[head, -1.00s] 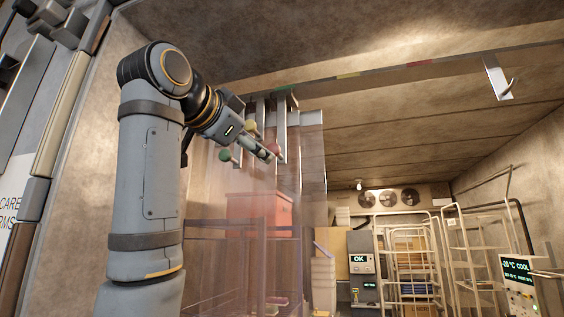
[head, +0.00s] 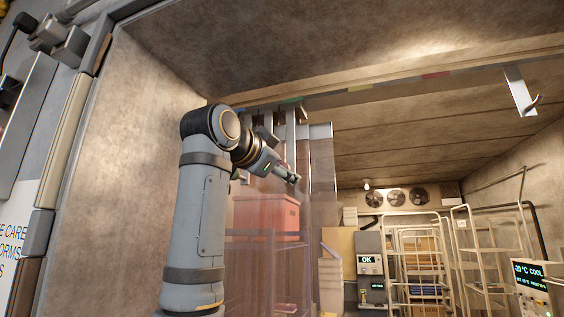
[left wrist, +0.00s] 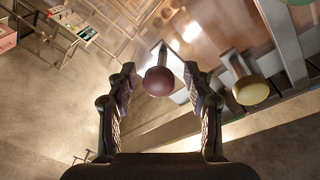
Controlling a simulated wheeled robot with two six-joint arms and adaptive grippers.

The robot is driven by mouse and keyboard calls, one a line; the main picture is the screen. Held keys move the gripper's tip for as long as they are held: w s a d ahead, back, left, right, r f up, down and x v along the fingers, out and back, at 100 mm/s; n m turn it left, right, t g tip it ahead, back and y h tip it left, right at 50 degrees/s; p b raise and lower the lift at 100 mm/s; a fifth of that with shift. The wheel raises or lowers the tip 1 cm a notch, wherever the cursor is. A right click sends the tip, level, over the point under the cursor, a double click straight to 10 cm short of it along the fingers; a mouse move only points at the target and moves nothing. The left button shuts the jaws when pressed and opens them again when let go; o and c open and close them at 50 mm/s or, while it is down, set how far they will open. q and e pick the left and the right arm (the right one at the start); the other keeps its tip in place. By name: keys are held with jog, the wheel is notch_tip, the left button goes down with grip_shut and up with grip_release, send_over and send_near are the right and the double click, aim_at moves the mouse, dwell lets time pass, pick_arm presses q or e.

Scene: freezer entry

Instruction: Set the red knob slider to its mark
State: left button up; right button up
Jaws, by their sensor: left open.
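The dark red round knob (left wrist: 158,81) sits on a short stem in the left wrist view, centred between my left gripper's (left wrist: 159,74) two fingers. The fingers are apart, with a gap on both sides of the knob. A yellow knob (left wrist: 250,90) is to its right, and part of a green knob (left wrist: 298,2) shows at the top right. In the head view my left gripper (head: 291,178) is in front of the hanging strips and mostly hides the knobs. The overhead rail carries a red mark (head: 436,75), a yellow mark (head: 360,88) and a green mark (head: 291,99).
Translucent strips (head: 322,185) hang from the overhead rail. A red crate (head: 266,217) is behind them. A metal hook (head: 521,92) is at the upper right. Wire racks (head: 416,262) and a display panel (head: 531,276) are further back at the right.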

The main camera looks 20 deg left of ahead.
pick_arm(q)
jog(key=shift+d, duration=0.1)
grip_shut()
jog(key=shift+f, duration=0.1)
dwell(0.3)
